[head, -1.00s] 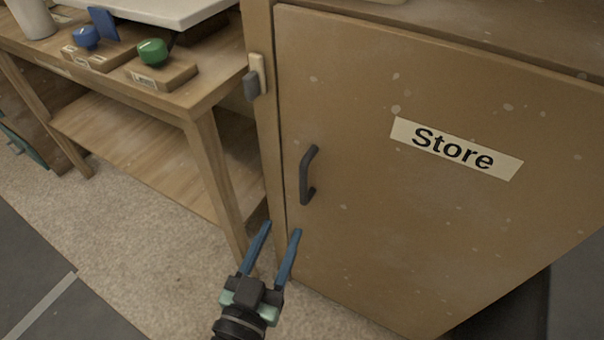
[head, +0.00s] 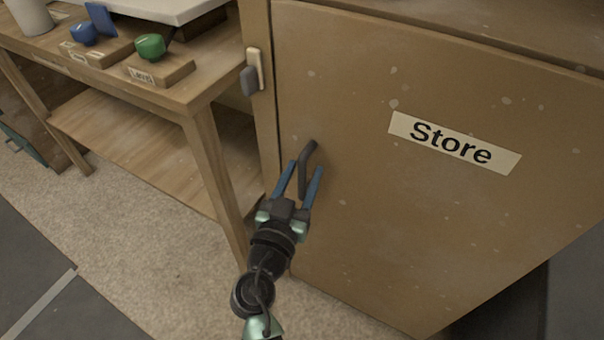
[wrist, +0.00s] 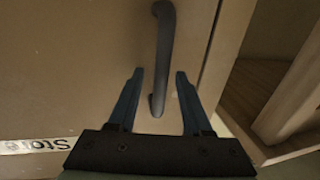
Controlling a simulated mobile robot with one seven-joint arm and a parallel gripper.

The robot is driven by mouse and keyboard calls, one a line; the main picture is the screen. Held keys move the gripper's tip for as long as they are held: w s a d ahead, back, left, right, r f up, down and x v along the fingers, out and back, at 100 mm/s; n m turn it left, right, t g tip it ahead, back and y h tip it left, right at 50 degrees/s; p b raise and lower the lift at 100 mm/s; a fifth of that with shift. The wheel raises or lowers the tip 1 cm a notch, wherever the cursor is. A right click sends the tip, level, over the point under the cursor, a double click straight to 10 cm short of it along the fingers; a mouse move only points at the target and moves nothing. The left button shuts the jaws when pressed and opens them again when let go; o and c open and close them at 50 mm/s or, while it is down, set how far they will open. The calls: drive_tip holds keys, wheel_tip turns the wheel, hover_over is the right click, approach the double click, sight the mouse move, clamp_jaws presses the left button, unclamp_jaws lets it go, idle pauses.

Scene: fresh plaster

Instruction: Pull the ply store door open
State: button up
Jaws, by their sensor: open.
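The store door (head: 400,220) is a brown, paint-flecked panel with a "Store" label (head: 455,143). It looks shut against its frame. Its dark bar handle (head: 307,154) stands upright near the door's left edge. My gripper (head: 303,166) is open, with one blue finger on each side of the handle in the head view. In the wrist view the handle (wrist: 164,50) runs between the fingertips of my gripper (wrist: 160,74), with a gap on both sides. The handle's lower end is partly hidden by my gripper in the head view.
A grey latch-like piece (head: 250,80) sits on the cabinet frame, left of the door. A wooden bench (head: 190,95) stands to the left, with a blue knob (head: 83,33) and a green knob (head: 150,46) on blocks. The carpet (head: 150,220) in front is clear.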

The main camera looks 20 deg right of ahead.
clamp_jaws()
idle(1.4)
